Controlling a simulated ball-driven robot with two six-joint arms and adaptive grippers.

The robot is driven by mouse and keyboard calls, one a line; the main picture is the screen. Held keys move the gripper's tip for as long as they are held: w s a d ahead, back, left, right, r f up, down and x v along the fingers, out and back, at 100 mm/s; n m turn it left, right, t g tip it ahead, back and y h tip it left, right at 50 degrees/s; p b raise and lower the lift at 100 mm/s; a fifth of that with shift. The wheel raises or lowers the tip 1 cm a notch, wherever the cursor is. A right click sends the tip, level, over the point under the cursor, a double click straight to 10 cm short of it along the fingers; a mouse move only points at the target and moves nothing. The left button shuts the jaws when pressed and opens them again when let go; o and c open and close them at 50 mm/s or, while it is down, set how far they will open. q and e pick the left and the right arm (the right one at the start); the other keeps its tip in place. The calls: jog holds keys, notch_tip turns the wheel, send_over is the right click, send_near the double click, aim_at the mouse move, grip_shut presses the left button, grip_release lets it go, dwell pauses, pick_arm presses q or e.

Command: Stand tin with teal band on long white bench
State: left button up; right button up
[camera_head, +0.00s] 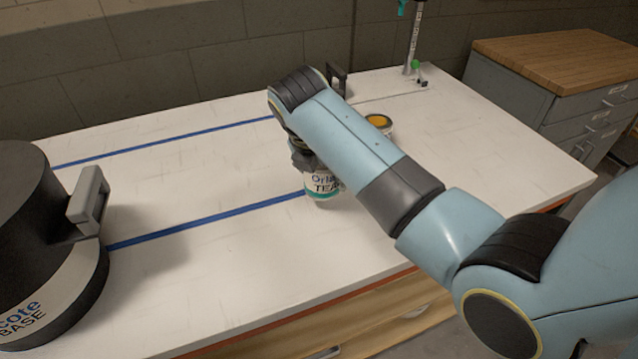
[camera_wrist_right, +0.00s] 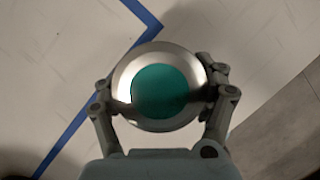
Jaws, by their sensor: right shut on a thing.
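The tin with the teal band (camera_head: 323,187) is upright at the long white bench (camera_head: 250,250), its label partly readable as "TEA". I cannot tell whether its base touches the bench top. My right gripper (camera_head: 303,158) is around its upper part, mostly hidden behind my own arm. In the right wrist view the tin's silver rim and teal lid disc (camera_wrist_right: 160,92) sit between the two fingers of the right gripper (camera_wrist_right: 161,95), which are shut on it from both sides. My left gripper is not in view.
A large black drum (camera_head: 30,200) with a grey handle stands at the left. A can with a yellow top (camera_head: 379,121) is partly hidden behind my arm. Blue tape lines (camera_head: 200,227) cross the bench. A wood-topped cabinet (camera_head: 560,60) stands at the back right. Bench space right of my arm is clear.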

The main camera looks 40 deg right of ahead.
aim_at(321, 184)
jog(key=shift+w+d+f, duration=0.2)
jog(key=shift+w+f, duration=0.25)
jog(key=shift+w, duration=0.1)
jog(key=shift+f, duration=1.9)
jog(key=o, duration=1.4)
jog(key=shift+f, duration=0.1)
jog(key=shift+c, duration=0.2)
jog(key=v, duration=1.2)
jog(key=shift+p, duration=0.45)
jog(key=shift+s, duration=0.2)
